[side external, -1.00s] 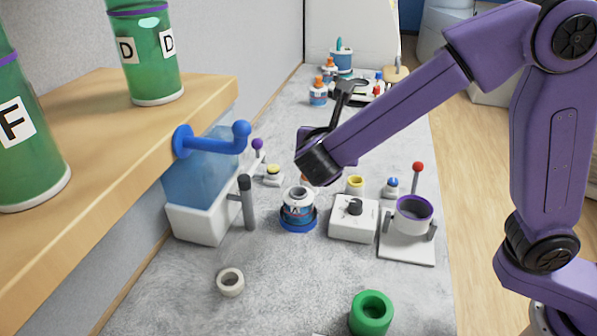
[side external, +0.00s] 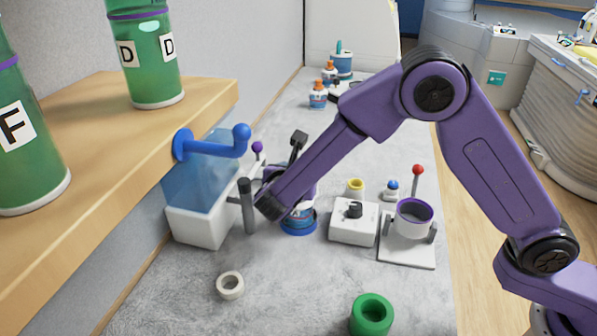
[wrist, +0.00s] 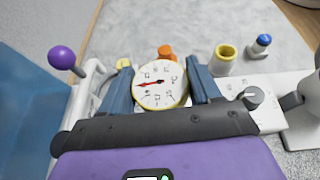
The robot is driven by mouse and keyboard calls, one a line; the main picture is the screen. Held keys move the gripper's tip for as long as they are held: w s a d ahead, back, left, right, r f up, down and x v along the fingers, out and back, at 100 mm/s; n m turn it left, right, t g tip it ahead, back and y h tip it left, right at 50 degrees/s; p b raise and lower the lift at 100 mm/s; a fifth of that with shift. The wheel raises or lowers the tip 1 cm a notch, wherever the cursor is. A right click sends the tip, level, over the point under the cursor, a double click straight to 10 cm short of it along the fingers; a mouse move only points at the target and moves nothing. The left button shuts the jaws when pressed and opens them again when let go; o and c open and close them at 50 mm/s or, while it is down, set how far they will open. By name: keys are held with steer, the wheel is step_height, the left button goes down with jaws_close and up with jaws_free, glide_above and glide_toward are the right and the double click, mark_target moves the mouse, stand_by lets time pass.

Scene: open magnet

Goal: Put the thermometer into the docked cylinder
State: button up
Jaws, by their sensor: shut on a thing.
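The thermometer (wrist: 160,84) has a round white dial with a pale yellow rim and a red needle. In the wrist view my gripper (wrist: 161,92) is shut on it, one blue-grey finger at each side. In the side view the thermometer and fingertips are hidden behind my arm. The cylinder cannot be made out in the wrist view.
A blue-and-white tank (side external: 195,225) and a dark grey post (side external: 247,207) stand close left of my wrist. A white knob box (side external: 353,228) and a purple-rimmed cup stand (side external: 412,222) are to the right. A white ring (side external: 230,285) and green ring (side external: 371,313) lie in front.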

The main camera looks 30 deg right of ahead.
steer(key=shift+f, duration=0.25)
steer(key=o, duration=1.1)
steer(key=shift+f, duration=0.1)
steer(key=shift+o, duration=0.2)
steer(key=shift+s+a+r, duration=0.15)
steer(key=shift+r, duration=0.25)
steer(key=v, duration=1.1)
steer(key=shift+s+a, duration=0.2)
steer(key=shift+s, duration=0.05)
